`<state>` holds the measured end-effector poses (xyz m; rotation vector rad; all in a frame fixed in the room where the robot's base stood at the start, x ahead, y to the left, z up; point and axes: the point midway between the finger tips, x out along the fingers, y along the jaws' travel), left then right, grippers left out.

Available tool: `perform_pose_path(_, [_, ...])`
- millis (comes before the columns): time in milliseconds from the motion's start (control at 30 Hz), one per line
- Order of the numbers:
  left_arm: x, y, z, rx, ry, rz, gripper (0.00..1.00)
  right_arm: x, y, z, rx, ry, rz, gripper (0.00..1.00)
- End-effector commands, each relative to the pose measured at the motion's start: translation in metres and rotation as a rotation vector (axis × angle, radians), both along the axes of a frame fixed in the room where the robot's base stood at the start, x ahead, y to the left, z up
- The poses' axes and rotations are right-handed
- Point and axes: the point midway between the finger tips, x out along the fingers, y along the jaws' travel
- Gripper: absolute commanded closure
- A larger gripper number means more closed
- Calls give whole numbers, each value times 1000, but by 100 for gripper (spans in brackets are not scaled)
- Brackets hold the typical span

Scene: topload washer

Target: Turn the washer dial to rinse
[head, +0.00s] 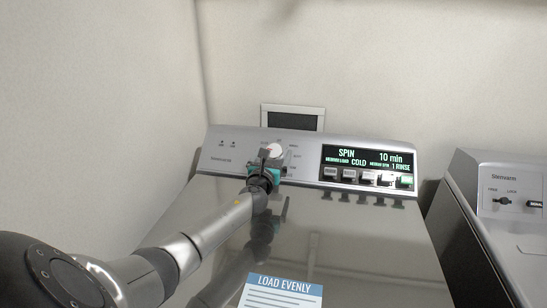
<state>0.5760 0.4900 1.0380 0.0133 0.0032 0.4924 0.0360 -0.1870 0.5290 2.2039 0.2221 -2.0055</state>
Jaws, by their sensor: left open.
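The washer (330,235) stands ahead, with a sloped grey control panel (228,150) along its back. I cannot tell whether the fingers touch the dial. The arm and gripper hide part of the panel below the dial. The display (368,158) reads SPIN, 10 min, COLD and 1 RINSE. My right gripper is not in view.
A row of buttons (349,176) sits under the display. A "LOAD EVENLY" label (281,291) lies on the lid in front. A second grey appliance (500,215) stands to the right across a narrow gap.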

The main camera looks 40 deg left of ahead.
Motion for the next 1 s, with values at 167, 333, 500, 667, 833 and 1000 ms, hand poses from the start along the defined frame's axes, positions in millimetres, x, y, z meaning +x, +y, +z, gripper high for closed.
perform_pose_path(167, [3,1,0,0,0,-2,3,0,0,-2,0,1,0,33])
perform_pose_path(333, [3,1,0,0,0,-1,3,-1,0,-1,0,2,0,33])
perform_pose_path(500, [3,1,0,0,0,-1,19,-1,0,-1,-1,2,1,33])
perform_pose_path(667, [3,1,0,0,0,-1,37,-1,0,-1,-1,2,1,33])
perform_pose_path(833, [3,1,0,0,0,-1,56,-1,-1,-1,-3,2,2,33])
perform_pose_path(1000, [3,1,0,0,0,-1,75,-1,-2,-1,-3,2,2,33])
